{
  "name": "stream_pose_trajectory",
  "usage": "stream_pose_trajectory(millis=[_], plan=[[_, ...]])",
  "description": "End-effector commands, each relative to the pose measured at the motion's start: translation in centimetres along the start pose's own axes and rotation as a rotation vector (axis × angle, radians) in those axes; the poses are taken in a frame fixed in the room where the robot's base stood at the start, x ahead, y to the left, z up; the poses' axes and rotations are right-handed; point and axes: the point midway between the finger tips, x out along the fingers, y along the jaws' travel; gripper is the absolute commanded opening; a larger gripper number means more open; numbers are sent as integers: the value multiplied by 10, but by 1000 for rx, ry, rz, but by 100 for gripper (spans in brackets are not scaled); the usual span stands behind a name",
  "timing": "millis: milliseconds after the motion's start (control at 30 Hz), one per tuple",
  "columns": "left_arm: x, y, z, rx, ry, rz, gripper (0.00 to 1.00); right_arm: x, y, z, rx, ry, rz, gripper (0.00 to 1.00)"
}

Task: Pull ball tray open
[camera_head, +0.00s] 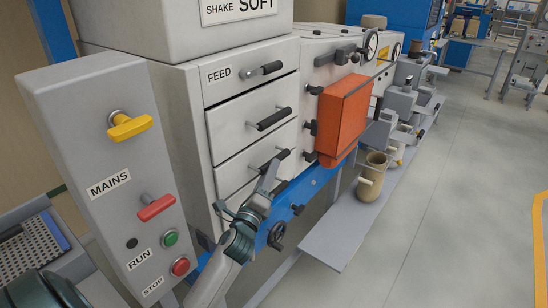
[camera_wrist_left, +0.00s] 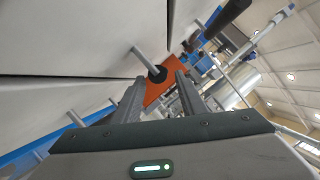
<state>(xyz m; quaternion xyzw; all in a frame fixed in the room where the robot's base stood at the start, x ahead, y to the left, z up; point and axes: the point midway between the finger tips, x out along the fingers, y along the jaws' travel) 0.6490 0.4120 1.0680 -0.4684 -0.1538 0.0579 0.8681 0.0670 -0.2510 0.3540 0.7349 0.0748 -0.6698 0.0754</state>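A grey cabinet has a stack of drawers with black bar handles. The top drawer (camera_head: 225,88) is labelled FEED; the middle drawer (camera_head: 228,132) and lower drawer (camera_head: 232,178) show no label, so I cannot tell which is the ball tray. All look closed. My left gripper (camera_head: 268,178) is in front of the lower drawer, just below its black handle (camera_head: 283,155). In the left wrist view the gripper (camera_wrist_left: 160,88) has its fingers apart, with a black handle end (camera_wrist_left: 157,73) showing between them. I cannot tell whether they touch it. My right gripper is not in view.
A panel at left carries a yellow MAINS handle (camera_head: 130,126), a red lever (camera_head: 156,207) and green and red buttons. An orange box (camera_head: 343,115) sticks out right of the drawers. A blue rail (camera_head: 310,188) with a black knob runs below. Open floor (camera_head: 440,190) lies to the right.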

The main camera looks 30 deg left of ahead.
Motion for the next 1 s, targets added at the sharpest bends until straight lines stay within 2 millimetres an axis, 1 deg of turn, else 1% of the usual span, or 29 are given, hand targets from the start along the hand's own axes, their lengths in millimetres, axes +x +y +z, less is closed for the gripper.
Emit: stream_pose_trajectory(millis=[33,100,300,467,733,767,800,867,900,1000], plan=[[11,-2,2,-1,-1,0,38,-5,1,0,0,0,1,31],[21,-2,2,-2,-1,1,38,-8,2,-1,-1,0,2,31],[42,-1,0,-1,0,1,38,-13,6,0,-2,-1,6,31],[48,0,0,-1,0,1,38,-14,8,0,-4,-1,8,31],[48,0,0,-1,0,1,38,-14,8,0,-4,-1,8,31],[48,0,0,-1,0,1,33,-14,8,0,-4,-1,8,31],[48,0,0,-1,0,1,24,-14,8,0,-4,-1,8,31],[48,0,0,-1,0,1,9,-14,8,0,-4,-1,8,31],[48,0,0,-1,0,1,0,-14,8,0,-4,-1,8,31],[48,0,0,-1,0,1,0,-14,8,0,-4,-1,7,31]])
